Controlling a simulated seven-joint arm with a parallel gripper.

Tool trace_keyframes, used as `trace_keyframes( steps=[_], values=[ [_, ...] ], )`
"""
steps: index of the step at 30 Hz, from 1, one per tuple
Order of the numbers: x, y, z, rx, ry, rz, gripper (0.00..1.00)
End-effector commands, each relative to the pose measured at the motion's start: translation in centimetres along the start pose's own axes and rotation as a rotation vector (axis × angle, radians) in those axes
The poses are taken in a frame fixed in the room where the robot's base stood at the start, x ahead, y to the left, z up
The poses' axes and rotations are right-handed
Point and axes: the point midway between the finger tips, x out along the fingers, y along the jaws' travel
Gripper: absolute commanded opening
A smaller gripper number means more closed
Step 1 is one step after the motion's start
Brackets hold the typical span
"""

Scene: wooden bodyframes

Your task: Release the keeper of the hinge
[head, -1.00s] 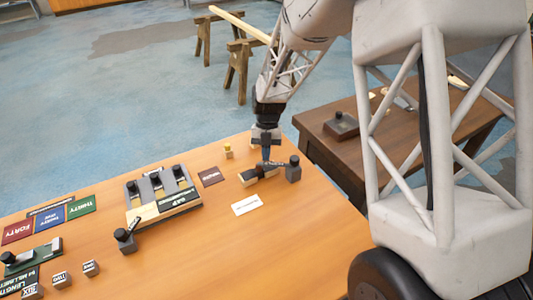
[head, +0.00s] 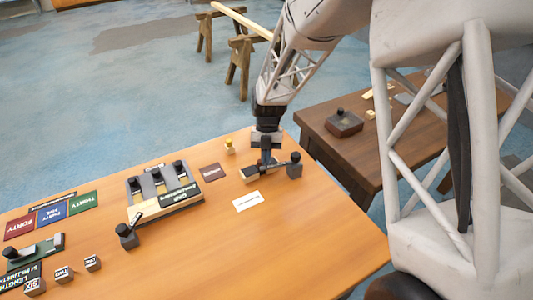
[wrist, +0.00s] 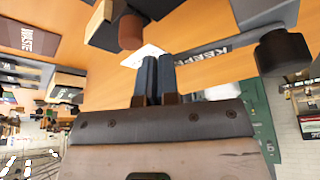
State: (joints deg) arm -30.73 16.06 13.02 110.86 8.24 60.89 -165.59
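The keeper is a grey bar (wrist: 205,50) with part of a "KEEP…" label in the wrist view. A black round knob (wrist: 283,52) stands at its right. In the head view the small hinge assembly has a dark block with a knob (head: 294,167) at its right and a wood-and-black piece (head: 249,174) at its left. My gripper (head: 265,159) points down over this assembly, between those parts. In the wrist view its two blue fingers (wrist: 156,77) are together with nothing visible between them. Whether they touch the keeper cannot be told.
A white card (head: 247,201) lies in front of the hinge. A dark red card (head: 210,172) and small yellow piece (head: 229,146) lie left. A slotted block with black knobs (head: 162,190) stands farther left. The front right of the table is clear.

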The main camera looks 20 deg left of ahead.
Motion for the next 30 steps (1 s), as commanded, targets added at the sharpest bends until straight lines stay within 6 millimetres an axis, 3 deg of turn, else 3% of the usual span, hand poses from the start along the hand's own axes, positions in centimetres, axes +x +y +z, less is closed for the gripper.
trace_keyframes(
  steps=[18, 30],
  values=[
    [1.9, -2.4, -4.7, 0.0, 0.002, 0.0, 0.0],
    [2.6, -4.3, -6.2, -0.064, 0.002, -0.026, 0.0]
  ],
)
